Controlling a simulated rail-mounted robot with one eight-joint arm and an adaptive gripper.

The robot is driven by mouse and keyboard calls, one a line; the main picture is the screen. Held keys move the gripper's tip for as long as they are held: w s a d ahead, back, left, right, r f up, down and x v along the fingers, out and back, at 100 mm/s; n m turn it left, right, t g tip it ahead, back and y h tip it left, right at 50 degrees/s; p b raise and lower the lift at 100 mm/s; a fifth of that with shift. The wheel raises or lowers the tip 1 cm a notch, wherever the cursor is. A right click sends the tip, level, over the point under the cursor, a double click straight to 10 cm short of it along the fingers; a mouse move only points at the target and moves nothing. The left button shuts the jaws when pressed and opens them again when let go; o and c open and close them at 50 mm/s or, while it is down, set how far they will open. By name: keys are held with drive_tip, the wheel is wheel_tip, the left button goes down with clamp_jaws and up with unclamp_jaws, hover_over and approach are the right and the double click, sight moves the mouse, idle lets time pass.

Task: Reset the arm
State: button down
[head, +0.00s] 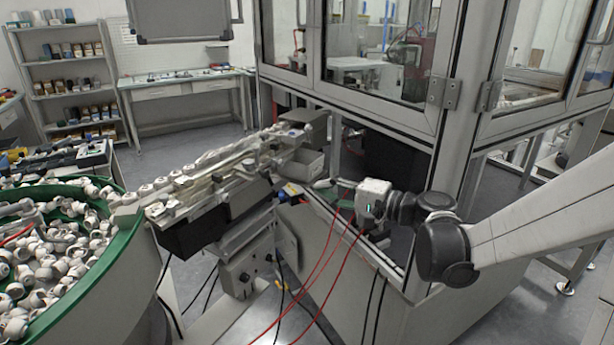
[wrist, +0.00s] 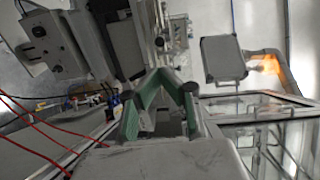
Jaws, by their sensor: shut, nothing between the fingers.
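My arm reaches in from the right in the head view. My gripper (head: 318,184) is at its end, beside the front corner of the glazed machine enclosure (head: 385,105), with its fingers pointing left toward the feeder track (head: 225,165). In the wrist view the green-padded fingers of my gripper (wrist: 160,77) come together at their tips. The gripper is shut, with nothing held between the fingers.
A green-rimmed bowl (head: 110,231) full of white caps stands at the left, next to the feeder track. Red cables (head: 322,262) hang near my gripper. A shelf (head: 60,62) and a workbench (head: 185,85) stand at the back, with open floor before them.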

drive_tip(key=s+f+n+g+h, duration=0.3)
drive_tip(key=s+h, duration=0.3)
drive_tip(key=s, duration=0.6)
drive_tip(key=s+d+f+n+h, duration=0.2)
drive_tip(key=s+d+n+h, duration=0.2)
drive_tip(key=s+d+h, duration=0.3)
drive_tip(key=s+d, duration=0.3)
drive_tip(key=s, duration=0.3)
drive_tip(key=shift+s+d+f+h, duration=0.15)
drive_tip(key=shift+s+f+h, duration=0.1)
drive_tip(key=shift+f+h, duration=0.15)
idle(0.5)
